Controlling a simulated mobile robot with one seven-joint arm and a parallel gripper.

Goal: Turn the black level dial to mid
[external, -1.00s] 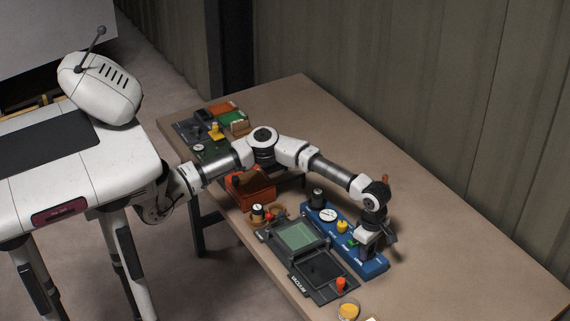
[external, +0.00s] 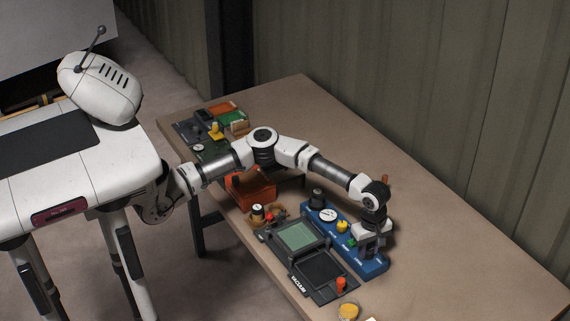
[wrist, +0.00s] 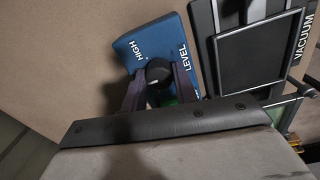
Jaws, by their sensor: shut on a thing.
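The black level dial (wrist: 157,71) shows in the wrist view on the blue panel (wrist: 187,45), beside the words HIGH and LEVEL. My gripper (wrist: 157,84) is shut on the dial, with one dark finger on each side of it. A pale mark shows on the dial's top, too small to read exactly. In the external view the blue panel (external: 376,268) lies on the table and my gripper (external: 368,248) is over its near right end, hiding the dial there.
On the same panel are a yellow knob (external: 342,226), a white gauge (external: 328,215) and a black knob (external: 317,196). The dark vacuum unit (external: 322,270) with an orange knob (external: 341,284) lies close on the left. Bare table (external: 450,265) is on the right.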

